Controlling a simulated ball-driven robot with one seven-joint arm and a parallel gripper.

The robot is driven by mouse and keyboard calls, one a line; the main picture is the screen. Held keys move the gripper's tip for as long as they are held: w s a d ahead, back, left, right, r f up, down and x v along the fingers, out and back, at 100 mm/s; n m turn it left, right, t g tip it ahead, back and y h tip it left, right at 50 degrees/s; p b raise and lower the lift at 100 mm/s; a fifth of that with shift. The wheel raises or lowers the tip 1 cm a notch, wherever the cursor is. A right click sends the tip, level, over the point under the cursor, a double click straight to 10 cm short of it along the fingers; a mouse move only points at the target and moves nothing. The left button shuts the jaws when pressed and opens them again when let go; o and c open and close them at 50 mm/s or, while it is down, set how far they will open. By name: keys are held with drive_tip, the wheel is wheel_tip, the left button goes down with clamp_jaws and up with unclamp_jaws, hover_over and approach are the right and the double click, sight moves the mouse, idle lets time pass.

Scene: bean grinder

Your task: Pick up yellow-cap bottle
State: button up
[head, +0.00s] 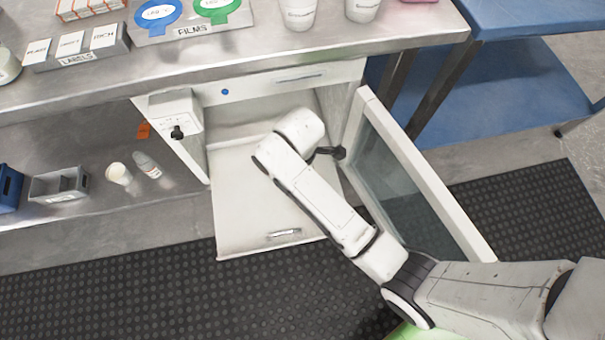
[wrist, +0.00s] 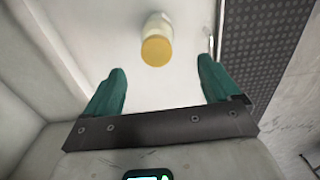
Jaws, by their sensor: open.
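The yellow-cap bottle shows in the wrist view, with a round yellow cap (wrist: 157,50) facing my camera and a pale body (wrist: 157,24) behind it. It is on a white surface, ahead of my gripper (wrist: 162,70). My two green fingers are apart, one to each side below the cap, and nothing is held between them. In the head view my arm reaches into the white cabinet (head: 226,191) with its open drawer or shelf; the bottle and my fingertips are hidden there.
A glass-paned cabinet door (head: 425,175) stands open on the right, close beside my arm. A steel counter (head: 240,60) lies above the cabinet. A pulled-out front edge carries a metal handle (head: 284,233).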

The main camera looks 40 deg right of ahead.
wheel_tip(320, 180, down, 3)
drive_tip(key=shift+r+b, duration=0.1)
drive_tip(key=shift+b, duration=0.25)
drive_tip(key=f+b, duration=0.1)
drive_tip(key=f, duration=0.2)
drive_tip(key=d+f+b, duration=0.1)
drive_tip(key=f, duration=0.1)
drive_tip(key=shift+f+b, duration=0.1)
drive_tip(key=shift+b, duration=0.25)
drive_tip(key=shift+c, duration=0.3)
clamp_jaws()
